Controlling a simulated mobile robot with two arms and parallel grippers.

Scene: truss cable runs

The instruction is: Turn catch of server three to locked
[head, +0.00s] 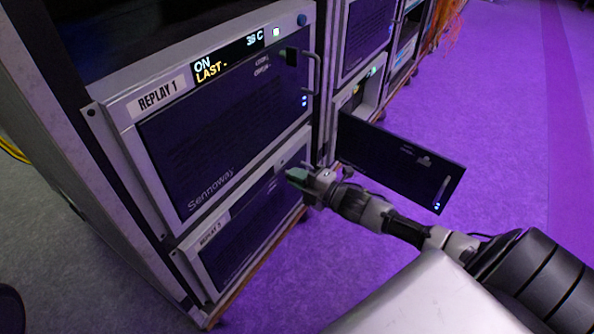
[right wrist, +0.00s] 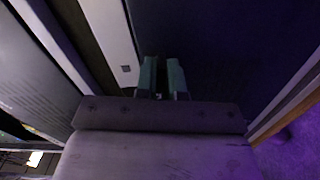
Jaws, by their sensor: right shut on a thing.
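The lower server (head: 240,232) in the near rack has a dark front and a "REPLAY" label whose number is hard to read. My right gripper (head: 297,176), with green fingertips, is at its upper right front corner, shut on a small part there. The fingers hide that part, so its shape and turn position cannot be told. In the right wrist view the two green fingers (right wrist: 163,76) are close together against a dark panel. My left gripper is not in view.
Above is the server labelled REPLAY 1 (head: 160,97), with a lit display, a dark catch (head: 291,56) and a handle (head: 313,72). In the rack to the right, a dark front panel (head: 400,163) stands swung out beside my right arm. Purple-lit floor (head: 500,90) is open at right.

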